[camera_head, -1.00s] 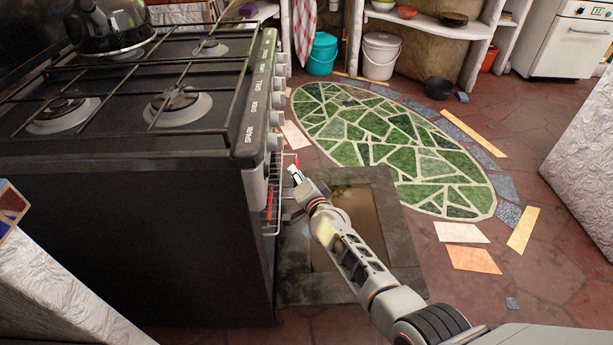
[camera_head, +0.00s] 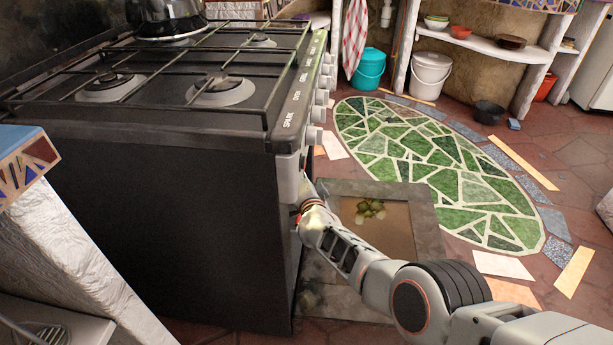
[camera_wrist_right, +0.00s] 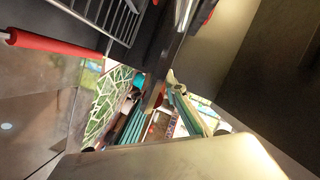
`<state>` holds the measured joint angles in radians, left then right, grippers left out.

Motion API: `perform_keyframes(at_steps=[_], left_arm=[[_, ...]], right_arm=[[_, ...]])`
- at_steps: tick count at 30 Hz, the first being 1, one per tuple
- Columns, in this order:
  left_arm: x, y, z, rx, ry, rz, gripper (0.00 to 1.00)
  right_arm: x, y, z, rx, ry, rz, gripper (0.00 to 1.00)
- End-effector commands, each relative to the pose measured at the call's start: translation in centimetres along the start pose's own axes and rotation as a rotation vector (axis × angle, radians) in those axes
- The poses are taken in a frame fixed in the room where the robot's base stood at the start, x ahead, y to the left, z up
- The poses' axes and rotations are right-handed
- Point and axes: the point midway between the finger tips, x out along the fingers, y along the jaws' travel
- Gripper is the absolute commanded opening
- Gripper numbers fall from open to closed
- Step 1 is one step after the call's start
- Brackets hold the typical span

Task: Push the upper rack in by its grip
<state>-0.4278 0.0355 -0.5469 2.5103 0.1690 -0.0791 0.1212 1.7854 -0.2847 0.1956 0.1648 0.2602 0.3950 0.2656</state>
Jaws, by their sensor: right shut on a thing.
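The black oven (camera_head: 170,220) stands at the left of the head view. Its front opening faces right and its door (camera_head: 432,215) is folded down. My right gripper (camera_head: 307,190) is at the oven front, below the knobs. Its fingertips are hidden in the head view. In the right wrist view a wire rack (camera_wrist_right: 112,22) with a red grip (camera_wrist_right: 50,42) shows at the upper left; I cannot tell which rack it is. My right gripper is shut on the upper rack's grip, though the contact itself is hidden. My left gripper is out of view.
A stove top with burners (camera_head: 222,92) lies above the oven. A textured white pillar (camera_head: 85,265) with a mosaic top is at the left. A green mosaic floor patch (camera_head: 440,150) lies right of the door, with open floor around it.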

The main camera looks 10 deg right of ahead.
Motion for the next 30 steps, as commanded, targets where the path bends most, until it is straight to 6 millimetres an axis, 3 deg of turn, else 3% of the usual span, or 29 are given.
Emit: perform_keyframes(at_steps=[15,16,17,30], left_arm=[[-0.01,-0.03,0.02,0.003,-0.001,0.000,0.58],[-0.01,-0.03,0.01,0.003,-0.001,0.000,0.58],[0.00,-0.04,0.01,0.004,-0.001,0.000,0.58],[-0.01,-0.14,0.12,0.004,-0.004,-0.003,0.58]], right_arm=[[-0.23,-0.17,0.76,-0.001,-0.006,0.001,0.00],[-0.23,-0.18,0.78,-0.001,-0.006,0.000,0.19],[-0.24,-0.19,0.79,-0.001,-0.006,0.000,0.27],[-0.14,-0.29,0.46,0.000,-0.002,-0.001,0.28]])
